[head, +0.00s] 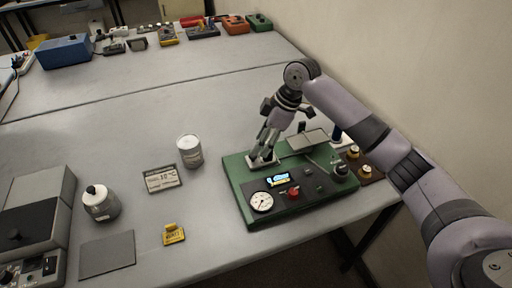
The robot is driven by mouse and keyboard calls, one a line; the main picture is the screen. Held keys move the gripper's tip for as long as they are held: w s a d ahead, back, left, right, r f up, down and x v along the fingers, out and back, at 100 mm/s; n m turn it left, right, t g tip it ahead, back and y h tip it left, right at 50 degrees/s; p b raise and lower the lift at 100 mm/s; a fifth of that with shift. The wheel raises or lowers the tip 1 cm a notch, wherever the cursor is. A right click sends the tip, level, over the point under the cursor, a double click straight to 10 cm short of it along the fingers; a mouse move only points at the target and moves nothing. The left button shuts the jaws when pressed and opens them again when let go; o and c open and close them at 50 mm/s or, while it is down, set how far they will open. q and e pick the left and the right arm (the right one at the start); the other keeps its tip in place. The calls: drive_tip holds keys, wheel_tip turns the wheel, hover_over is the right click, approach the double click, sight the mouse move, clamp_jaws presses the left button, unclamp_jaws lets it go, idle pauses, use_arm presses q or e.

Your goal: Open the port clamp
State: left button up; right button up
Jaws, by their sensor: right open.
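A green-based device (232,178) stands near the table's front right edge. It has a dark panel with a round white gauge (261,202), a small lit display (278,180) and a red knob (293,192). My right gripper (263,157) points down at the device's back left corner, over a small pale part there. Its fingers hide much of that part. I cannot tell whether they touch it, nor which part is the port clamp. A grey flat piece with an upright tab (308,139) lies at the device's back. My left gripper is not in view.
A white can (189,151), a label display (161,179), a lidded jar (101,203), a yellow tag (173,235) and a dark mat (107,256) lie left of the device. A wall borders the right. The middle table is clear.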

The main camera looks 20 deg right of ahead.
drive_tip(key=x, duration=0.3)
drive_tip(key=shift+w+a+f+p, duration=0.1)
drive_tip(key=shift+f+p, duration=0.2)
drive_tip(key=shift+a+f, duration=0.15)
drive_tip(key=shift+f, duration=0.2)
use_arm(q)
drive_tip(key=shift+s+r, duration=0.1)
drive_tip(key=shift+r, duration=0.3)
use_arm(e)
clamp_jaws()
